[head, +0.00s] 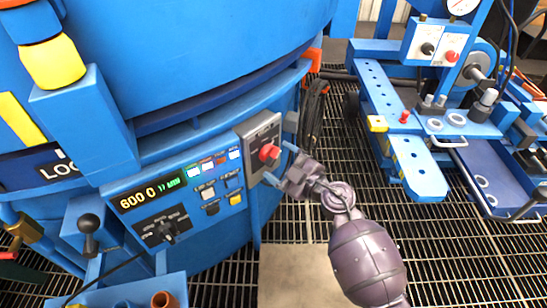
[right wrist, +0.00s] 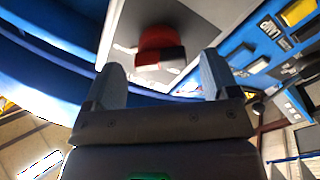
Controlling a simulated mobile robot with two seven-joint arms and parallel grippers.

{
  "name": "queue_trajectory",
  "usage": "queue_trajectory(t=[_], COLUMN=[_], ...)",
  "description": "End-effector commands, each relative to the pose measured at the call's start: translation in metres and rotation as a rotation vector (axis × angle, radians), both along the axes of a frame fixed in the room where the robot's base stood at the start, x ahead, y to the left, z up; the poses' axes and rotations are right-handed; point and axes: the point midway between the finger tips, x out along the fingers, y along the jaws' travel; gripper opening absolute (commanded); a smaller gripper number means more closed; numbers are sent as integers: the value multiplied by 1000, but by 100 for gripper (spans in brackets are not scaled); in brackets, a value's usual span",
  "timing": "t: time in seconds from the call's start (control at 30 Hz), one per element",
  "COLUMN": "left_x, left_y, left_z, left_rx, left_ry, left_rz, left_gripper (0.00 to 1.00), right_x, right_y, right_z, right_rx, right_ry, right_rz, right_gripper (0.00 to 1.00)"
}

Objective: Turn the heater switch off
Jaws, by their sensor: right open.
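A red switch knob (head: 269,153) sits on a grey plate (head: 252,150) at the right end of the blue furnace's control panel. The plate's lettering is too small to read, so I cannot confirm it as the heater switch. My right gripper (head: 281,164) is just in front of the knob, open, with its two pale blue fingers apart. In the right wrist view the red knob (right wrist: 157,42), with a dark part on its front, shows beyond and between the open fingertips (right wrist: 162,68). No contact is clear. My left gripper is not in view.
The furnace panel has a lit display (head: 150,195), several small buttons and a black rotary knob (head: 167,236). A blue bench (head: 415,165) with gauges stands at right. Grated floor (head: 295,222) lies between.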

Motion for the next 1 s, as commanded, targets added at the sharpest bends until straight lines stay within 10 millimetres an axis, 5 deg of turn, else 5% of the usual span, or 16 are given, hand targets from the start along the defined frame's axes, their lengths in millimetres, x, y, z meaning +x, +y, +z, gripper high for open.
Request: queue_trajectory(t=[0.63, 0.93, 1.0], left_x=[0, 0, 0], left_y=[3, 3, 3], left_z=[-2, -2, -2], left_rx=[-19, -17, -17], left_ry=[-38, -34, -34], left_rz=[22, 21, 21], left_gripper=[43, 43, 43], right_x=[18, 18, 18], right_y=[19, 19, 19], right_z=[0, 0, 0], right_rx=[0, 0, 0], right_ry=[0, 0, 0], right_rz=[0, 0, 0], right_gripper=[79, 33, 32])
